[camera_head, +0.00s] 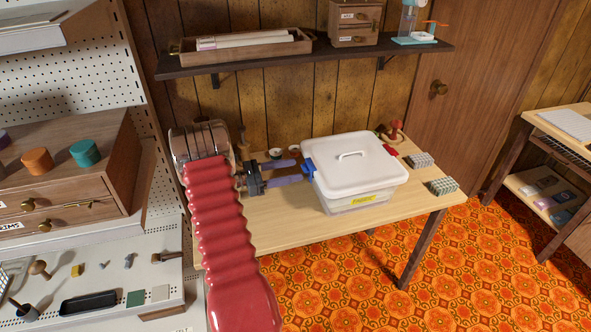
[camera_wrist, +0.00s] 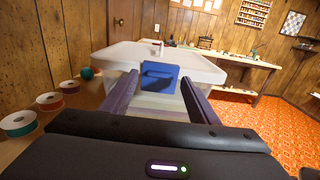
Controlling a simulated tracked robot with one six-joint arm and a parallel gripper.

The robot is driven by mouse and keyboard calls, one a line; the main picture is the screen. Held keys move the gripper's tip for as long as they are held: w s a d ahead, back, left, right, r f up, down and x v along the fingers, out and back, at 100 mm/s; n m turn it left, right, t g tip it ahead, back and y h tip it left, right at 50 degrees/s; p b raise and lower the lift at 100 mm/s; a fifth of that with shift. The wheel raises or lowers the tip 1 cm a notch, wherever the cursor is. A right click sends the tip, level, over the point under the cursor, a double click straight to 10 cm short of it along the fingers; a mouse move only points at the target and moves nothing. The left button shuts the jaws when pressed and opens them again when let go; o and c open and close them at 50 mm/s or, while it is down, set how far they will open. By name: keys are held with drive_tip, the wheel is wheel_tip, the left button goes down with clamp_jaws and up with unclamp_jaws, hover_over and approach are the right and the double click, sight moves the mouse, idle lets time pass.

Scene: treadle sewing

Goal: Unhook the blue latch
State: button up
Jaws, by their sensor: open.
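A white lidded box (camera_head: 352,172) with a handle on its lid stands on the wooden table. The blue latch (camera_head: 309,169) is on the box's left side; in the wrist view the latch (camera_wrist: 160,77) faces me at the box's rim. A red latch (camera_head: 390,151) shows on the opposite side. My gripper (camera_head: 290,171) is open beside the box, its purple fingers pointing at the blue latch. In the wrist view my gripper's fingers (camera_wrist: 160,88) lie to the left and right of the latch, with nothing held. I cannot tell whether the fingertips touch the box.
Spools (camera_wrist: 20,124) stand on the table at the left in the wrist view. Two small patterned blocks (camera_head: 443,186) lie right of the box. A shelf (camera_head: 310,57) hangs above the table. A drawer unit (camera_head: 70,190) is at the left.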

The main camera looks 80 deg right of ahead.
drive_tip(key=shift+x, duration=1.05)
drive_tip(key=shift+c, duration=0.6)
drive_tip(key=c, duration=0.9)
